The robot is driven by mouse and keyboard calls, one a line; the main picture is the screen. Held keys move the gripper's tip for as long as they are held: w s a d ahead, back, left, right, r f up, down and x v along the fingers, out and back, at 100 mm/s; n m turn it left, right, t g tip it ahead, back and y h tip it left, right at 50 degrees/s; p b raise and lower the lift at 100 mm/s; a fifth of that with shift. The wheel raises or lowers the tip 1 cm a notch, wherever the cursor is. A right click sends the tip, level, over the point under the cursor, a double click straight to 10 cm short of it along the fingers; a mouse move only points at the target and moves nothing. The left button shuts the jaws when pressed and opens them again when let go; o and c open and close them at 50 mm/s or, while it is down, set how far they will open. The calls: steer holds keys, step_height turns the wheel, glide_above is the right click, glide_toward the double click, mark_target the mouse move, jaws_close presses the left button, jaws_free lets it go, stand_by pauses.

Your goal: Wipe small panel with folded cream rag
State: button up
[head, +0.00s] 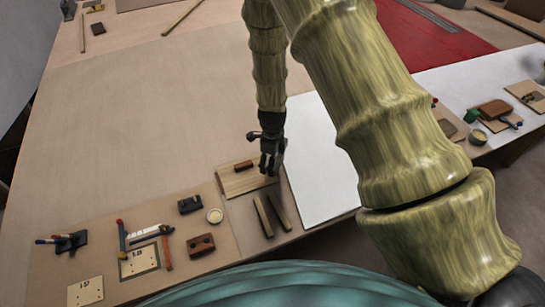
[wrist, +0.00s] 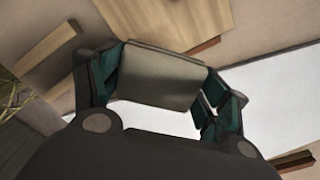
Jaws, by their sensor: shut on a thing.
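My gripper (head: 268,165) points down over the right part of the small panel (head: 236,184), a pale wooden board lying flat on the bench. In the wrist view my gripper (wrist: 160,85) is shut on the folded cream rag (wrist: 158,78), a flat grey-beige piece between the dark green finger pads. In the head view the rag is mostly hidden by the gripper. I cannot tell whether the rag touches the panel. A small dark brown block (head: 243,166) rests on the panel, just left of my fingers.
Two wooden strips (head: 263,216) lie in front of the panel. A white sheet (head: 318,180) lies to the right. The bench (head: 130,130) behind and left is largely clear.

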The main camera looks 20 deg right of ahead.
mark_target(265, 176)
step_height(265, 176, down, 4)
steer(key=b, duration=0.2)
steer(key=shift+f+b, duration=0.15)
steer(key=shift+b, duration=0.15)
steer(key=shift+a+f, duration=0.25)
steer(key=shift+c, duration=0.3)
steer(key=shift+a, duration=0.35)
steer(key=shift+c, duration=0.4)
steer(key=shift+a, duration=0.4)
steer(key=shift+s+a, duration=0.1)
steer(key=shift+a, duration=0.55)
steer(key=shift+a+f, duration=0.1)
steer(key=shift+a, duration=0.2)
steer(key=shift+a+f+b, duration=0.1)
steer(key=shift+a+b, duration=0.15)
steer(key=shift+b, duration=0.15)
steer(key=shift+d+r, duration=0.3)
steer(key=shift+d, duration=0.15)
steer(key=shift+d+f, duration=0.15)
steer(key=shift+d, duration=0.15)
steer(key=shift+d+p, duration=0.35)
steer(key=shift+d, duration=1.05)
step_height(265, 176, up, 3)
steer(key=shift+d+f+p, duration=0.1)
steer(key=shift+f+p, duration=0.05)
steer(key=shift+p, duration=0.55)
steer(key=shift+r+p, duration=0.55)
steer(key=shift+r, duration=0.25)
steer(key=shift+r+p, duration=1.35)
steer(key=shift+r, duration=0.65)
